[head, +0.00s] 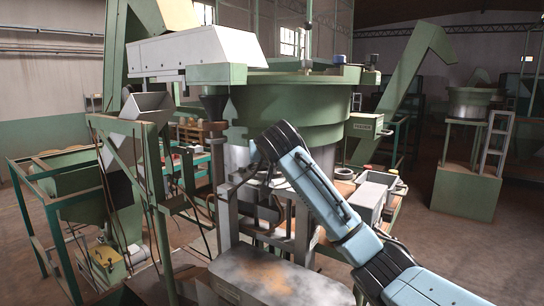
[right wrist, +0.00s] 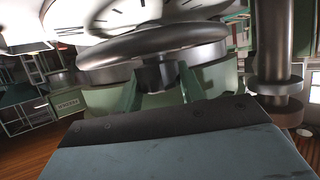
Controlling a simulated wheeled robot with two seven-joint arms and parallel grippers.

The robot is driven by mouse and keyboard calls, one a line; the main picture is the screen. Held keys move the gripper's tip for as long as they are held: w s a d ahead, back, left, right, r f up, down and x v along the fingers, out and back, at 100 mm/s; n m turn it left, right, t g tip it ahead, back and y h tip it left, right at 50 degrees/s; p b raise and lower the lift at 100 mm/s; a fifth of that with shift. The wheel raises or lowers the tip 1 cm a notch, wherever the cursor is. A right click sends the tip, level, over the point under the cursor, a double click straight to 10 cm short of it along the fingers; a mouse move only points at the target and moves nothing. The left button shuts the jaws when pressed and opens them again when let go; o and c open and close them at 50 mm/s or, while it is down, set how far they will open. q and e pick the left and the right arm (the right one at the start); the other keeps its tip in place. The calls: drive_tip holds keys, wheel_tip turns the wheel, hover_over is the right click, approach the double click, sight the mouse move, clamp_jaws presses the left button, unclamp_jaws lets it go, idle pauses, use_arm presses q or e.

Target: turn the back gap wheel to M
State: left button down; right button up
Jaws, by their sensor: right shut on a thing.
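A polished metal wheel (right wrist: 155,45) with a dark hub (right wrist: 158,75) fills the upper middle of the right wrist view. Above its rim is a pale dial face (right wrist: 150,12) with dark tick marks; no letter M can be read. I take this to be the back gap wheel, but the view does not show which wheel it is. My right gripper is shut on it around the hub, its fingers partly hidden. In the head view my right arm reaches to the middle, below the green bowl; its fingers and the wheel cannot be made out there. My left gripper is out of view.
The large green bowl (head: 290,105) stands right behind my right arm's end. A grey metal stand (head: 270,275) is in front. A thick metal post (right wrist: 272,50) rises close on the right in the wrist view. Grey bins (head: 372,195) stand to the right.

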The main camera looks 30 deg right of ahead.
drive_tip(key=m+g+h, duration=0.4)
drive_tip(key=m, duration=0.1)
drive_tip(key=shift+a+m+g+h, duration=0.15)
drive_tip(key=shift+m+g+h, duration=0.15)
drive_tip(key=shift+h, duration=0.1)
drive_tip(key=shift+m+g+h, duration=1)
drive_tip(key=shift+m+g, duration=1.2)
drive_tip(key=shift+g, duration=0.1)
drive_tip(key=shift+m+g, duration=0.4)
drive_tip(key=shift+g, duration=0.1)
drive_tip(key=o, duration=1)
drive_tip(key=shift+c, duration=0.2)
drive_tip(key=shift+a+r, duration=0.1)
drive_tip(key=shift+a, duration=0.05)
drive_tip(key=b+v, duration=0.2)
drive_tip(key=v, duration=1.1)
